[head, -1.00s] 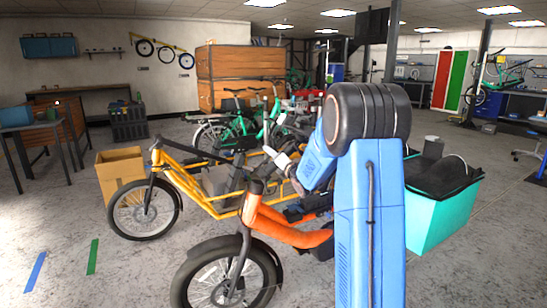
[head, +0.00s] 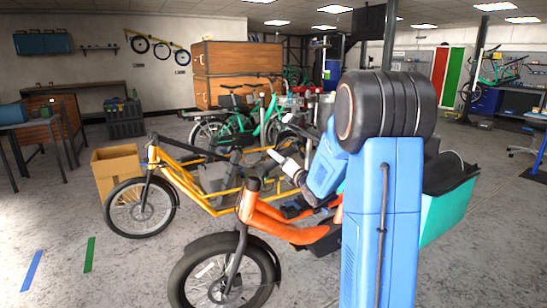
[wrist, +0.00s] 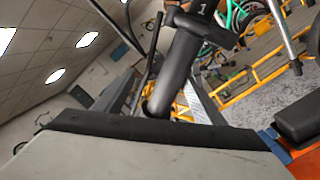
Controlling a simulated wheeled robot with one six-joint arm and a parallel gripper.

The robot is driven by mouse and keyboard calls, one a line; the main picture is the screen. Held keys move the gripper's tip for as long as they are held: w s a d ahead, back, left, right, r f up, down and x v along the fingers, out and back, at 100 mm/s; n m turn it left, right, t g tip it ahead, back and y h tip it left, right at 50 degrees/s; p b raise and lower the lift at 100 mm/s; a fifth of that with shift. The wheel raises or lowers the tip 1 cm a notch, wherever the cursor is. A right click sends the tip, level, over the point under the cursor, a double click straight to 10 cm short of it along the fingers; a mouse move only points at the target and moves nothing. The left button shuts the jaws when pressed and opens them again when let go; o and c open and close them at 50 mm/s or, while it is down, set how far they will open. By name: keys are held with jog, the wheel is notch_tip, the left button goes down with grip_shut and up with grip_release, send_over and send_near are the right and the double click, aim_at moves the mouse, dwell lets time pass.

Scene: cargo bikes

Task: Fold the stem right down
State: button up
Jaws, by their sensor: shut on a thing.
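The orange cargo bike (head: 290,225) stands in front of me, its front wheel toward the lower left of the head view. Its stem shows in the wrist view as a dark round post (wrist: 183,62) with a "1" mark near its top, tilted in that picture. My gripper (head: 274,154) reaches in above the bike's head tube, pale with dark tips. In the wrist view my gripper (wrist: 165,112) is shut on the stem; a black pad hides the post's lower part. In the head view the stem is too small and crowded to make out its angle.
A yellow cargo bike (head: 190,182) stands close behind the orange one. A cardboard box (head: 117,170) is to its left. A teal cargo box (head: 447,212) lies to the right, partly behind my arm. The floor at the front left is clear.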

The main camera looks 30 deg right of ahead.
jog(key=s, duration=0.9)
jog(key=shift+s+f, duration=0.3)
jog(key=shift+s, duration=0.05)
jog(key=shift+a, duration=0.1)
jog(key=s+a+f+m+g, duration=0.2)
jog(key=s+a+m+g, duration=0.2)
jog(key=s, duration=0.9)
jog(key=s+a+f+m+g, duration=0.3)
jog(key=s+a+m+g, duration=0.2)
jog(key=s+a+m, duration=0.6)
jog(key=s+a+f+m+g, duration=0.3)
jog(key=s+a+m+g, duration=0.2)
jog(key=s+a+m, duration=0.3)
jog(key=s+m, duration=0.3)
jog(key=s, duration=0.4)
jog(key=shift+a+m, duration=0.25)
jog(key=shift+m, duration=0.05)
dwell(0.4)
